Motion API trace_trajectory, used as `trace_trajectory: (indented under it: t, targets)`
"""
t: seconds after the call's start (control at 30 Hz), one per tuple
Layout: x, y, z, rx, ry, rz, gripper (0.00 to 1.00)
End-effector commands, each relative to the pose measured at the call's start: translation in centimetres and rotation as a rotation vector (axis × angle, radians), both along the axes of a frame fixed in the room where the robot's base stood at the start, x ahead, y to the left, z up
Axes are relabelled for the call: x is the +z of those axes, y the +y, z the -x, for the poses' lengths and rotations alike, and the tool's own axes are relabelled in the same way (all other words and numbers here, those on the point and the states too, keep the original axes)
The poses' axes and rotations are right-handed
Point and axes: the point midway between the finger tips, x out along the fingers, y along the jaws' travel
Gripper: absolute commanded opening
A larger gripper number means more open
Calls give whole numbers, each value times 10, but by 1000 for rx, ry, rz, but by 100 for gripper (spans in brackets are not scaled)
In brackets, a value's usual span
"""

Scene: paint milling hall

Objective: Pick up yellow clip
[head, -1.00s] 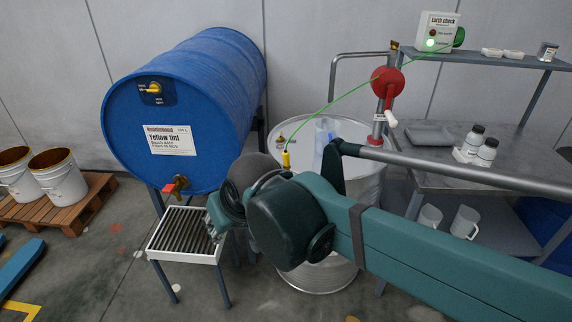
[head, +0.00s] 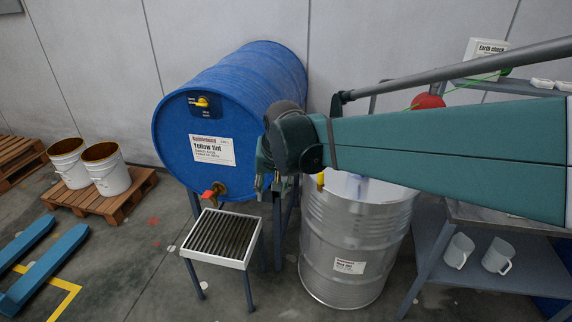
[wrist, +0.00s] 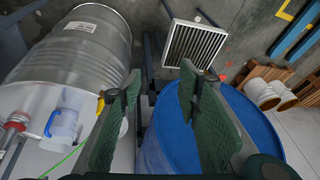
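The yellow clip (head: 320,182) is on the near left rim of the upright silver drum (head: 345,235). My arm hides part of the drum top and most of the green cable. In the wrist view the clip (wrist: 100,105) shows as a small yellow piece at the drum's rim, partly covered by my left-hand finger. My gripper (head: 262,182) is left of the clip, in front of the blue drum. In the wrist view my gripper (wrist: 159,75) has its two fingers wide apart with nothing between them.
The blue Yellow tint drum (head: 240,120) lies on a stand with a red-handled tap. A grated table (head: 222,238) stands below it. A clear blue-handled jug (wrist: 64,125) is on the silver drum. A shelf bench (head: 440,240) with white mugs is right. Buckets stand on a pallet left.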

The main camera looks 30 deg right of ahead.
Motion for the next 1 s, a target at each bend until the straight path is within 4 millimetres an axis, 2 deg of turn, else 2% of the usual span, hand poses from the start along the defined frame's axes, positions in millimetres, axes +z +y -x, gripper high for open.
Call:
trace_trajectory:
  t: [0.13, 0.47, 1.0]
  targets:
    - [5, -21, -17, -69, 24, -22, 34]
    - [4, -67, -49, -218, 79, -68, 34]
    - [-16, -150, -89, -467, 165, -139, 34]
